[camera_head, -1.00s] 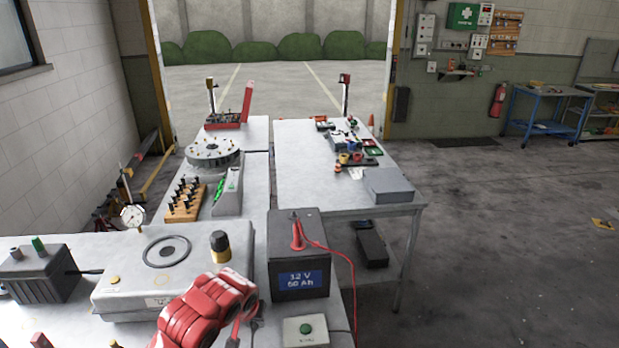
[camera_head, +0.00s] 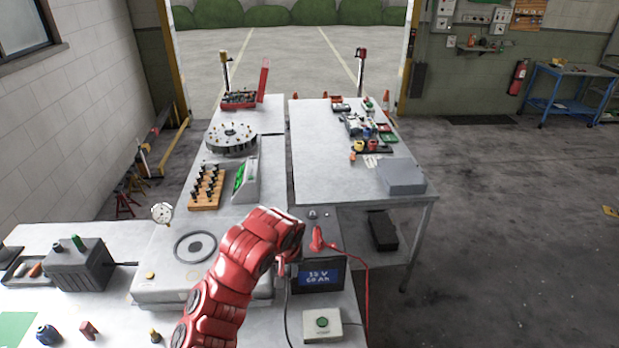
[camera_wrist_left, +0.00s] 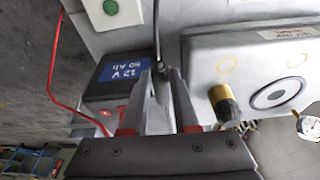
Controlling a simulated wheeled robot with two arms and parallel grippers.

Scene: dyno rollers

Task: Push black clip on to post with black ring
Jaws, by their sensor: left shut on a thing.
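The battery with the blue "12 V" label (camera_head: 320,275) stands on the front bench, just right of my left gripper (camera_head: 284,262). A red clip (camera_head: 317,239) with a red cable sits on its top. Small round grey parts (camera_head: 312,214) show on the battery top behind it; I cannot make out a black ring. In the left wrist view my left gripper (camera_wrist_left: 160,78) is shut on the black clip (camera_wrist_left: 160,70), whose black cable runs off upward. The clip is beside the battery (camera_wrist_left: 120,80) in that view, apparently apart from it. My right gripper is out of view.
A grey box with a green button (camera_head: 322,323) stands in front of the battery. A pale plate with a dark ring (camera_head: 195,247) lies left of my arm. The red cable (camera_head: 366,290) loops along the right.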

